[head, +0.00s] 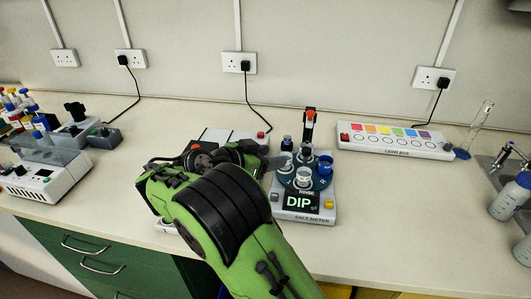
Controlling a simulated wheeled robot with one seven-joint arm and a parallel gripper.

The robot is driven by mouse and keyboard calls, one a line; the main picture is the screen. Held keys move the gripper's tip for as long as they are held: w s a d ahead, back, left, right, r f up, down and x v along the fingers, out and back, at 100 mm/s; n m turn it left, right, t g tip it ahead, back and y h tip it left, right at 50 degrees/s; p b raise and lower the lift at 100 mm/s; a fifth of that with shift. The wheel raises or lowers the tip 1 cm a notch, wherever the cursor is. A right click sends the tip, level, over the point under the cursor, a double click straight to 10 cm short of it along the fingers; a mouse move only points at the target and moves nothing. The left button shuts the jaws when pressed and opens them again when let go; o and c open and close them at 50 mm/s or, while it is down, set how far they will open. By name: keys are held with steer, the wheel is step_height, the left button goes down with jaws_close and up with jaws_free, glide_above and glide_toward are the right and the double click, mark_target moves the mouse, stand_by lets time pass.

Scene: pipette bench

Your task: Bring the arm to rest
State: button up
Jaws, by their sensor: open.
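My green and black arm reaches up from the bottom middle of the head view over the bench (380,188). Its end bends over in front of a flat white-and-grey device (232,136). My gripper (245,155) is at that end and is mostly hidden behind my own arm links. It is open. Its fingertips cannot be made out clearly, and nothing is seen held in it. A meter marked DIP (303,202), with several small vessels on top, stands just right of my arm.
A white light box (395,142) with coloured squares lies at the back right, beside a tilted glass cylinder (475,128). Bottles (510,197) stand at the right edge. A white instrument (43,180) and coloured bottles (22,98) are at left.

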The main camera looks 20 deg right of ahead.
steer(key=shift+s+a+r, duration=0.2)
steer(key=shift+s+a, duration=0.05)
steer(key=shift+a, duration=0.3)
steer(key=s+d+r+n+y+p, duration=0.4)
steer(key=s+d+r+n+y, duration=0.15)
steer(key=s, duration=0.45)
steer(key=s+a+n+y+p, duration=0.1)
steer(key=s+a+n+y, duration=0.2)
steer(key=s, duration=0.6)
steer(key=s+a+n+y+p, duration=0.1)
steer(key=s+a+n+y, duration=0.2)
steer(key=s, duration=0.6)
steer(key=shift+a+r+n+y+p, duration=0.15)
steer(key=shift+a+n+y+p, duration=0.2)
steer(key=shift+a+n, duration=0.55)
